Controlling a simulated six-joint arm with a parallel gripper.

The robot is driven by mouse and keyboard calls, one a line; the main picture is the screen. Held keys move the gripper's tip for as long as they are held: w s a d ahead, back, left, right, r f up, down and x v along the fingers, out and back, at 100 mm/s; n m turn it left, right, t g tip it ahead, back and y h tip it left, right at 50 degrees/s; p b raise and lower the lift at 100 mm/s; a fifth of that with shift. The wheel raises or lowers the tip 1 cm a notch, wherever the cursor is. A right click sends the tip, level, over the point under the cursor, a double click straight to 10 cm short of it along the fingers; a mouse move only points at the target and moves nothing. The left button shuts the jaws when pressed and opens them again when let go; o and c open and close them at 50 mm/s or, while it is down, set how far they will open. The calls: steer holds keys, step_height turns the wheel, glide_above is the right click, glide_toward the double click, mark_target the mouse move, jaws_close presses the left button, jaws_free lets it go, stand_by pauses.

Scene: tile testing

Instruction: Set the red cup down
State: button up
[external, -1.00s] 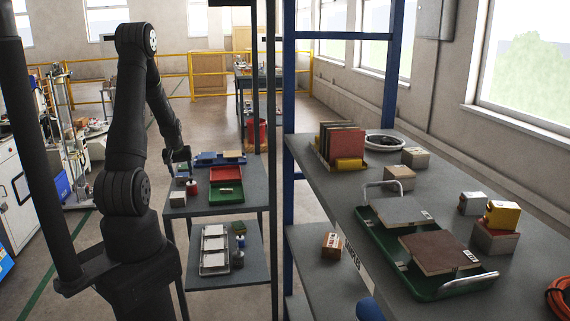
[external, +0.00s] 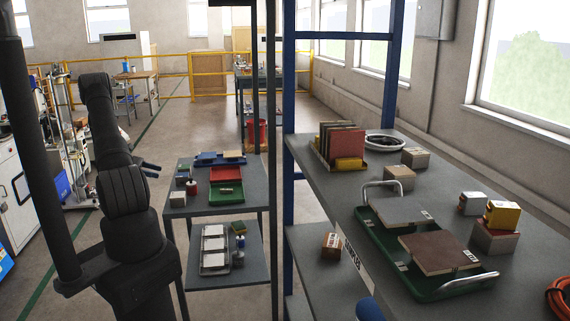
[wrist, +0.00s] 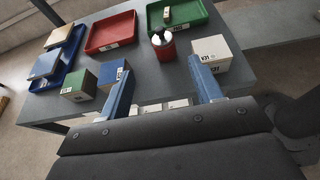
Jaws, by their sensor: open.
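The red cup (wrist: 164,48) stands upright on the grey table in the wrist view, with pale tops of something showing at its mouth. In the external view the cup (external: 191,188) is small, near the left part of the upper table. My gripper (wrist: 162,86) is open, with nothing between its two blue fingers. The cup is beyond the fingertips and apart from them. In the external view my gripper (external: 152,170) is off the table's left side.
A white block (wrist: 212,52) stands right of the cup. Green (wrist: 80,86) and blue (wrist: 114,74) blocks stand left. Behind are a blue tray (wrist: 62,74) with tiles, a red tray (wrist: 110,32) and a green tray (wrist: 190,20) holding a small box.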

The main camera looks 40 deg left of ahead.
glide_toward(190, 182)
steer(key=x, duration=0.3)
steer(key=shift+w+d+r, duration=0.1)
steer(key=shift+w+d, duration=0.05)
steer(key=shift+w, duration=0.25)
steer(key=x, duration=0.5)
steer(key=shift+f, duration=0.3)
jaws_close()
